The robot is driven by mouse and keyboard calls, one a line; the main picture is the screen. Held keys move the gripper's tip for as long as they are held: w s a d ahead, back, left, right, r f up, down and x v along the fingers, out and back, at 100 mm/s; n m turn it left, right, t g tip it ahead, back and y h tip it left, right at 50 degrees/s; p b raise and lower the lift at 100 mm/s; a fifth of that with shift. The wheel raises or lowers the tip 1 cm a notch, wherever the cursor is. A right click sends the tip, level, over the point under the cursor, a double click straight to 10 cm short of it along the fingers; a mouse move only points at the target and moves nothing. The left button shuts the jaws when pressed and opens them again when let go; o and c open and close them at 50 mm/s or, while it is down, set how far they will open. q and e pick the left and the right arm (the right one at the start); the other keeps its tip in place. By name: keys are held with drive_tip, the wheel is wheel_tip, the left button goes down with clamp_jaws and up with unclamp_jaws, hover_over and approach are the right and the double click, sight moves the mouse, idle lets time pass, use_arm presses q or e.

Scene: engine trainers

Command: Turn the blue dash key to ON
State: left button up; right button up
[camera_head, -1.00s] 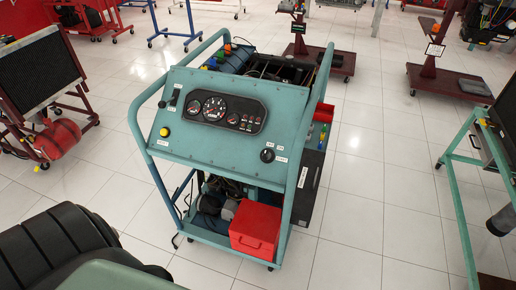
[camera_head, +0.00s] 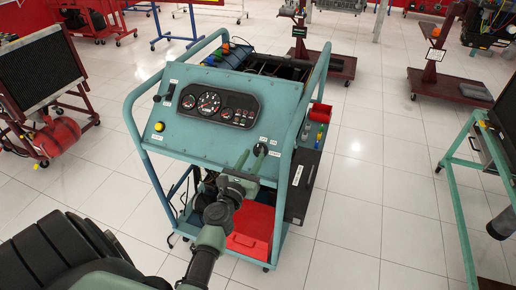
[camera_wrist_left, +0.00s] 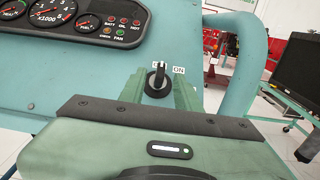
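The key (camera_head: 260,149) is a small black knob at the lower right of the blue-green dash panel (camera_head: 200,137). In the left wrist view the key (camera_wrist_left: 157,80) stands roughly upright on a round black base. An ON label (camera_wrist_left: 178,70) is to its upper right; another label behind the key is partly hidden. My left gripper (camera_head: 251,162) reaches up to the panel from below. Its green fingers are apart, one on each side of the key in the left wrist view (camera_wrist_left: 158,93). I cannot tell whether either finger touches it. My right gripper is not in view.
A gauge cluster (camera_head: 218,104) and a yellow button (camera_head: 159,127) are on the panel. The stand's tubular frame (camera_head: 301,105) rises close to the right of the key. A red box (camera_head: 254,221) sits below.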

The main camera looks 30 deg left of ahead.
sight(256, 151)
use_arm(q)
drive_tip(key=x, duration=0.5)
drive_tip(key=shift+w, duration=0.1)
clamp_jaws()
